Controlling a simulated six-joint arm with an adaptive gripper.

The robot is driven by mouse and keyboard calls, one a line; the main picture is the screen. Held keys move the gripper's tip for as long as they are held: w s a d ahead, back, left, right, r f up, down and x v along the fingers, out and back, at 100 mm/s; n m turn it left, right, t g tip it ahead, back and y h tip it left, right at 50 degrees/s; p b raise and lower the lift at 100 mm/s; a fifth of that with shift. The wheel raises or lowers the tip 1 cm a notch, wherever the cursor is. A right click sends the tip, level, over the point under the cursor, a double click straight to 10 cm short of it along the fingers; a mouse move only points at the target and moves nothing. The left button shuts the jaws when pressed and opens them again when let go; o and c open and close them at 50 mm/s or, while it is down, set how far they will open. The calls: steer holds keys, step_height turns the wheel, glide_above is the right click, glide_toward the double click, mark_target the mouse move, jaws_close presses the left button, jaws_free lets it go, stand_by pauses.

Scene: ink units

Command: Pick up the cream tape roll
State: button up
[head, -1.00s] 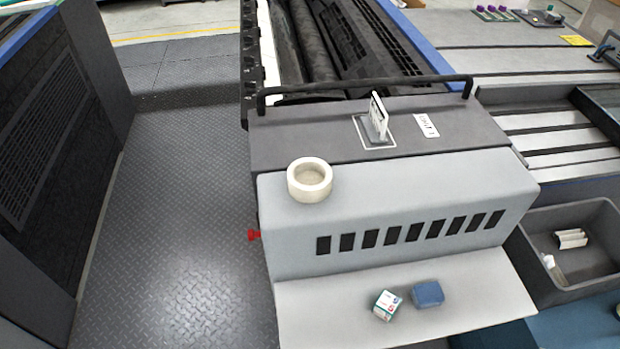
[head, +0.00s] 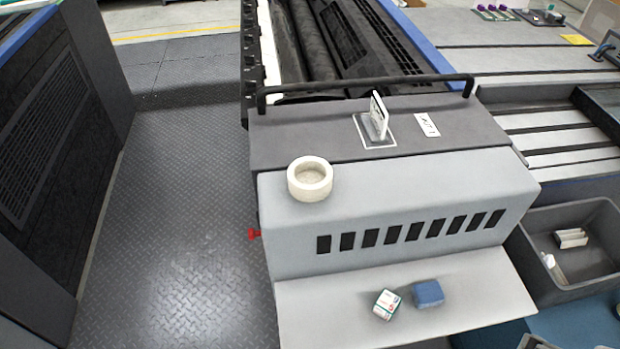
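The cream tape roll (head: 310,187) lies flat on the left end of the grey machine cover in the head view. Its round hole faces up, and nothing touches it from above. My gripper cannot be clearly made out; only a small grey shape (head: 538,342) shows at the bottom edge on the right, and I cannot tell what it is.
A white card stands upright in a holder (head: 378,118) behind the roll. A black bar handle (head: 365,82) runs across the back. A small box (head: 386,304) and a blue block (head: 427,293) lie on the lower shelf. A grey bin (head: 570,250) is at right.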

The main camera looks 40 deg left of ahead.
mark_target(324, 186)
steer(key=w+a+f+n+t+y, duration=0.2)
steer(key=w+a+n+t+y, duration=0.4)
steer(key=w+a, duration=1.25)
steer(key=s+a+f+n+g+y, duration=0.1)
steer(key=s+a+n+g+y, duration=0.1)
steer(key=a, duration=0.5)
steer(key=s+a+f+n+g+y, duration=0.1)
steer(key=s+a+f+n+y, duration=0.1)
steer(key=a, duration=0.6)
steer(key=s+a+f+n+g+y, duration=0.1)
steer(key=s+a+n+g+y, duration=0.1)
steer(key=a, duration=0.6)
steer(key=shift+s+f+n+g+y, duration=0.3)
steer(key=shift+s+n+y, duration=0.25)
steer(key=shift+y, duration=0.45)
steer(key=shift+s+a+y, duration=0.3)
steer(key=shift+s+a, duration=0.1)
steer(key=shift+s, duration=0.05)
steer(key=shift+x, duration=1.25)
